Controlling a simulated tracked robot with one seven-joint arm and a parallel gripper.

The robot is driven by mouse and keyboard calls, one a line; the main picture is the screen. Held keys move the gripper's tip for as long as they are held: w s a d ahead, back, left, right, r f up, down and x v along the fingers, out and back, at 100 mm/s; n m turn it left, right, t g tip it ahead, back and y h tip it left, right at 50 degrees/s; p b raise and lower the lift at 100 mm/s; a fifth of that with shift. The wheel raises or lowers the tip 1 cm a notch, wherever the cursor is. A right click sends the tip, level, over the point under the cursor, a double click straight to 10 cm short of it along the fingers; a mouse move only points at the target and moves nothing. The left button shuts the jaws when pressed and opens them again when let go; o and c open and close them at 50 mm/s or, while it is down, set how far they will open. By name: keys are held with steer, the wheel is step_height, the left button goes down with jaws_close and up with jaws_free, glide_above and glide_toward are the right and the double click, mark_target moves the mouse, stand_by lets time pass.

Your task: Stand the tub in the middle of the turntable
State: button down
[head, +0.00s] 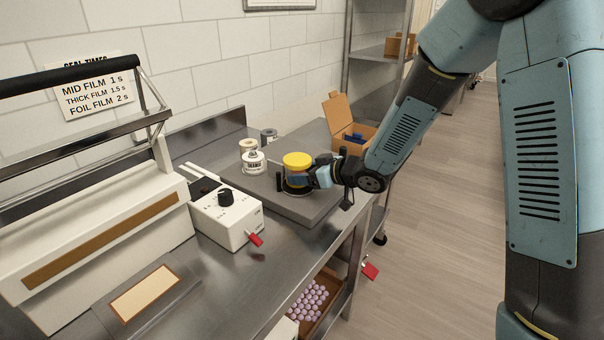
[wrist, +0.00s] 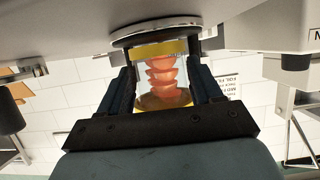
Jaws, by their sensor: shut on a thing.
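The tub (head: 297,160) has a yellow lid and is upright in the head view. The wrist view, which looks upside down, shows the clear tub (wrist: 165,75) with orange gummies inside, between my fingers. My gripper (head: 306,178) is shut on the tub from the right side. The turntable (head: 291,192) is a round disc directly under the tub, mostly hidden by the tub and gripper. Its metal rim also shows in the wrist view (wrist: 155,30), close to the tub's base. I cannot tell whether the base touches it or is exactly centred.
A white labelled jar (head: 253,161) and an open cardboard box (head: 340,112) stand behind. A white control box (head: 228,219) and a large sealer (head: 100,225) are at left. The bench's front edge is near.

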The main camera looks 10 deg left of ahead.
steer(key=shift+c, duration=0.9)
jaws_free()
steer(key=shift+f, duration=0.1)
steer(key=shift+r, duration=0.2)
steer(key=v, duration=1.2)
